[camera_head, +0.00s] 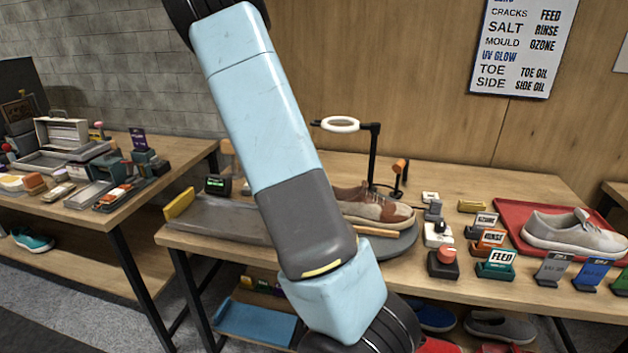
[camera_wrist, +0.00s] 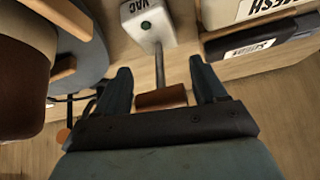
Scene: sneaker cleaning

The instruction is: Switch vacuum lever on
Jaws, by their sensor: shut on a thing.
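The vacuum switch is a white box (camera_wrist: 150,20) marked VAC with a green dot, at the top of the wrist view. A grey metal lever rod (camera_wrist: 159,65) runs from it toward me and ends in a brown crosswise handle (camera_wrist: 162,98). My gripper (camera_wrist: 162,88) has one finger at each end of this handle and is shut on it. In the head view my fingers and the lever are not visible; my arm crosses the middle of that view and hides part of the bench.
A grey disc (camera_wrist: 88,62) is at left. In the head view, a brown sneaker (camera_head: 372,205), white sneaker (camera_head: 565,232) on a red tray (camera_head: 510,212) and several labelled blocks crowd the bench.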

